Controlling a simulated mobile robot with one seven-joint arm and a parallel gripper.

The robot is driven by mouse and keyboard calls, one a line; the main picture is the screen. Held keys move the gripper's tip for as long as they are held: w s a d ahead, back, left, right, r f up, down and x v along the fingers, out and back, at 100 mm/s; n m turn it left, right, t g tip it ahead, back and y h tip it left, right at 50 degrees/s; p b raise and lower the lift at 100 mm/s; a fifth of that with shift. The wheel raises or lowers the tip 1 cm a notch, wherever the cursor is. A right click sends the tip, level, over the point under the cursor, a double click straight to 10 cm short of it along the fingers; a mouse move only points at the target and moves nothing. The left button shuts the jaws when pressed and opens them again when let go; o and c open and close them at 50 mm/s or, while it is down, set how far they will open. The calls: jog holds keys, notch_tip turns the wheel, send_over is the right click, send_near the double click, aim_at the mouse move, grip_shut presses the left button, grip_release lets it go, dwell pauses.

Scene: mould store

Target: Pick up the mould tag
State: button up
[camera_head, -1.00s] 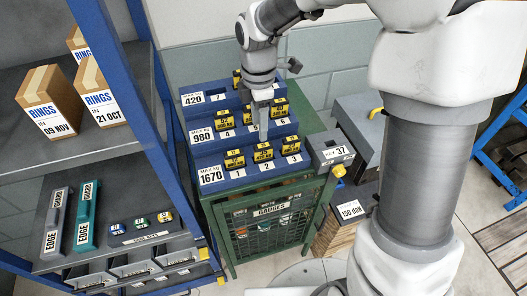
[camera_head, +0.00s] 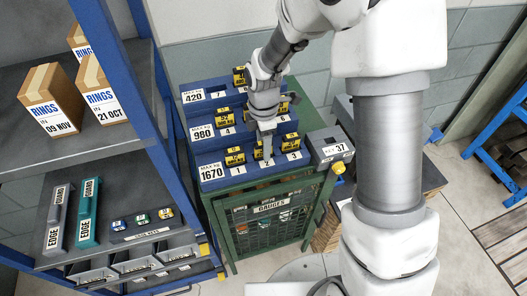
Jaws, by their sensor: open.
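Several yellow-and-black mould tags stand on a blue stepped rack (camera_head: 212,146) with rows labelled 420, 980 and 1670. On the front row are a left tag (camera_head: 235,157), a middle tag (camera_head: 259,150) and a right tag (camera_head: 291,143). Another tag (camera_head: 224,117) stands on the middle row and one (camera_head: 240,76) on the top row. My gripper (camera_head: 267,153) is open and points down at the middle front tag, partly covering it. Whether the fingers touch that tag cannot be told. My wrist hides parts of the upper rows.
The rack stands on a green gauges cabinet (camera_head: 233,235). A grey key box (camera_head: 328,146) marked 37 sits at its right corner. A blue-framed shelf (camera_head: 176,130) with boxes is close on the left.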

grip_shut()
jog(key=shift+r, duration=0.1)
notch_tip(320, 180, up, 10)
dwell(0.7)
jog(key=shift+r+p, duration=0.7)
jog(key=shift+r, duration=0.25)
jog(key=shift+w, duration=0.1)
